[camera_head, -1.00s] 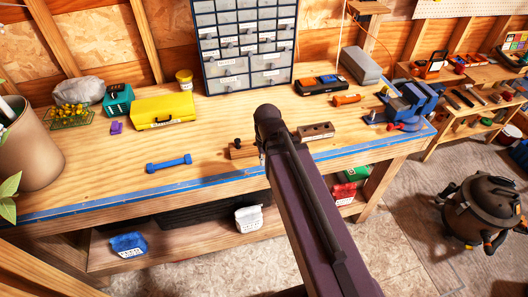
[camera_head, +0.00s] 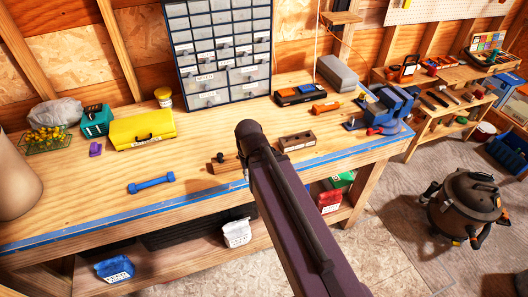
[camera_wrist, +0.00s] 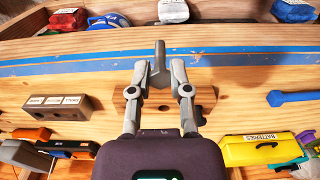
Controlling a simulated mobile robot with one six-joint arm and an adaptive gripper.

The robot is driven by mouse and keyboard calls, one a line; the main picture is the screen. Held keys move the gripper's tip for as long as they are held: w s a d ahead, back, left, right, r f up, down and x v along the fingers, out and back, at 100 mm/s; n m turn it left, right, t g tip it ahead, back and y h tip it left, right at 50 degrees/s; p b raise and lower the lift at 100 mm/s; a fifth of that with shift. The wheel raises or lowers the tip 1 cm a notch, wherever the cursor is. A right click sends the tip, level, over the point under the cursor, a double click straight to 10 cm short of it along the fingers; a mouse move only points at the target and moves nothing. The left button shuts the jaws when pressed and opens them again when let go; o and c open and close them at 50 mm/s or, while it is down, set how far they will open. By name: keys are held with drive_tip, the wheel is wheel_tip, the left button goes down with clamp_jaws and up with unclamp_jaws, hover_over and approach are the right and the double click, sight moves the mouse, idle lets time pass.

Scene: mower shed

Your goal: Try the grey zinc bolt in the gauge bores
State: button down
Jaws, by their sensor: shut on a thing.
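A brown block with three white labels (camera_wrist: 58,106), likely the gauge, lies left of my gripper there. It also shows in the head view (camera_head: 297,142), right of my arm. A lighter wooden block (camera_wrist: 204,97) with dark holes lies behind the fingers; in the head view (camera_head: 225,165) it carries a dark knob. My arm hides the fingertips and bolt in the head view.
A blue dumbbell-shaped piece (camera_head: 151,184) and a yellow batteries case (camera_head: 142,129) lie left on the bench. A drawer cabinet (camera_head: 220,50) stands behind. An orange-handled tool (camera_head: 326,107) and a blue vise (camera_head: 383,107) are at right. Bare bench lies between the dumbbell-shaped piece and the cabinet.

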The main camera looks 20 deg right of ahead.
drive_tip(key=shift+f+b, duration=1.75)
drive_tip(key=shift+f, duration=0.15)
